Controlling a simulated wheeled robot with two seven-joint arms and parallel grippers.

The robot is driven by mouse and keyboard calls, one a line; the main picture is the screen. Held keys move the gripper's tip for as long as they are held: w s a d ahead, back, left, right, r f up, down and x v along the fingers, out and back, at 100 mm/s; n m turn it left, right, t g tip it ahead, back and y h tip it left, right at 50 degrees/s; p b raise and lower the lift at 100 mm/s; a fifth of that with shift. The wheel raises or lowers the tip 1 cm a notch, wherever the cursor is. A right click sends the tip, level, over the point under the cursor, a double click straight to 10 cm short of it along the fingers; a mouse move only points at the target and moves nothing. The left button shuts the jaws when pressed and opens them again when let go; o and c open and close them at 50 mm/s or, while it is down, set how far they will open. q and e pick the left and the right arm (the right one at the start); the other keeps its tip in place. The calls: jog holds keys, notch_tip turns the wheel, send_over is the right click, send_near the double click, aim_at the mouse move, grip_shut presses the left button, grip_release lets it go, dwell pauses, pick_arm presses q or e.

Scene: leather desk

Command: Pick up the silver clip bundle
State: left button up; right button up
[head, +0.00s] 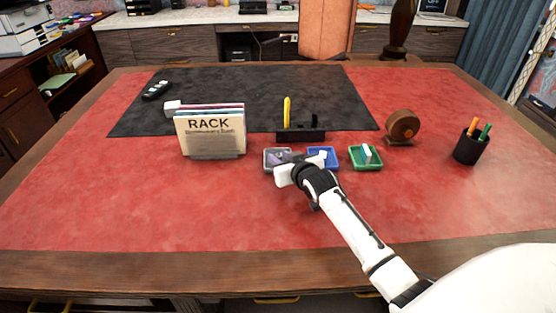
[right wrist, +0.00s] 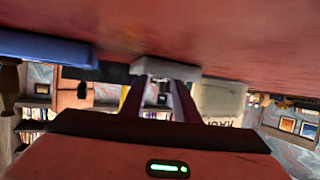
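The small grey tray (head: 267,167) stands on the red desk top, leftmost in a row of three trays. Something greyish-purple shows over it, but I cannot tell clip bundle from gripper fingers there. The silver clip bundle cannot be made out for sure in either view. My right gripper (head: 283,163) is low at the grey tray, its white body covering the tray's front right part. In the right wrist view, which looks upside down, the two fingers (right wrist: 160,90) stand apart with background showing between them. Their tips point at the grey tray (right wrist: 150,68). My left gripper is not in view.
A blue tray (head: 331,165) and a green tray (head: 365,166) stand to the right, each with something white inside. Behind is a black holder (head: 301,136) with a yellow item. A book rack (head: 212,137) stands left, a wooden round object (head: 403,127) and pen cup (head: 468,149) right.

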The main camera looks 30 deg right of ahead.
jog(key=shift+w+f, duration=0.1)
jog(key=shift+w, duration=0.2)
jog(key=shift+c, duration=0.3)
grip_shut()
